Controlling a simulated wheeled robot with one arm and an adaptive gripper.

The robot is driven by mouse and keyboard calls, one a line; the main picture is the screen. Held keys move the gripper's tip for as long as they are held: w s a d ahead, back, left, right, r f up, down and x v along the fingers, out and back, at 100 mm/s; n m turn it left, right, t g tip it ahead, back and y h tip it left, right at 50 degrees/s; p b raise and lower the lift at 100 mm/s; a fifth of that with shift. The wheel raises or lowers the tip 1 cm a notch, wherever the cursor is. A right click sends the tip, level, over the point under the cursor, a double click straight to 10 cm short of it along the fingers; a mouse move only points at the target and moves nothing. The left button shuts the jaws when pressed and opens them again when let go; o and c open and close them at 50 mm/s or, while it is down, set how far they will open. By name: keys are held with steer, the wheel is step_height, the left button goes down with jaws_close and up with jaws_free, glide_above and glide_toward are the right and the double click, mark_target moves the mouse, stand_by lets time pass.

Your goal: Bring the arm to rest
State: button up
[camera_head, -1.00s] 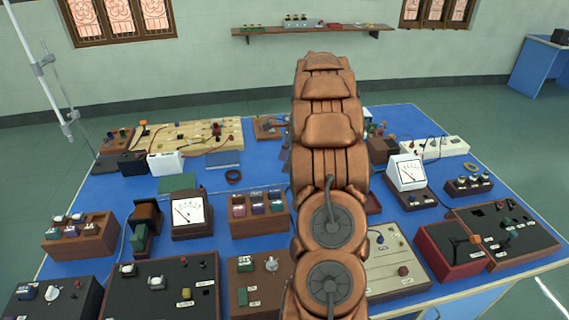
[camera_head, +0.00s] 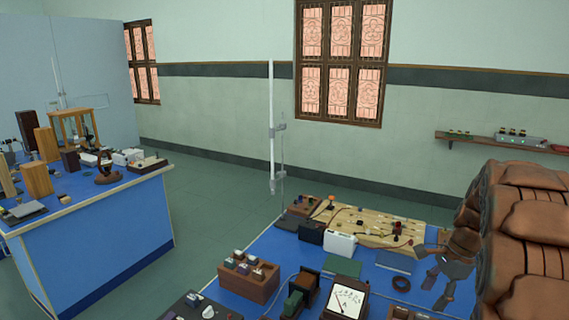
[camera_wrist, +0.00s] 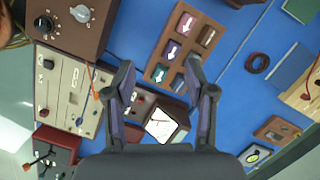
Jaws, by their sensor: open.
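My copper-coloured arm fills the right edge of the head view. My gripper (camera_head: 438,288) hangs from it above the blue table (camera_head: 262,245), partly cut off by the arm links. In the wrist view my gripper (camera_wrist: 160,67) is open, with its two dark fingers well apart and nothing between them. Below the fingers are a brown box with coloured switches (camera_wrist: 163,62) and a white-faced meter (camera_wrist: 162,126). The gripper appears apart from both.
The blue table carries a wooden board with wires (camera_head: 375,226), a brown switch box (camera_head: 250,284) and a meter (camera_head: 347,300). A glass-like rod stand (camera_head: 272,130) rises behind its left corner. Another blue bench (camera_head: 100,235) stands left, with open green floor (camera_head: 205,215) between.

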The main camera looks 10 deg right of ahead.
steer(key=s+a+r+n+g, duration=0.1)
steer(key=s+a+r+n, duration=0.1)
steer(key=s+a+n, duration=0.5)
steer(key=s+a+r+n+g, duration=0.1)
steer(key=s+a+r+n, duration=0.15)
steer(key=a, duration=0.85)
steer(key=s+a+f+n+h, duration=0.1)
steer(key=s+a+n, duration=0.3)
steer(key=s, duration=0.4)
steer(key=s+a+f+n+h, duration=0.1)
steer(key=s+a+n, duration=0.3)
steer(key=s, duration=0.5)
steer(key=shift+s+a+f+n+g, duration=0.2)
steer(key=shift+a+f+n+g, duration=0.15)
steer(key=shift+n, duration=0.8)
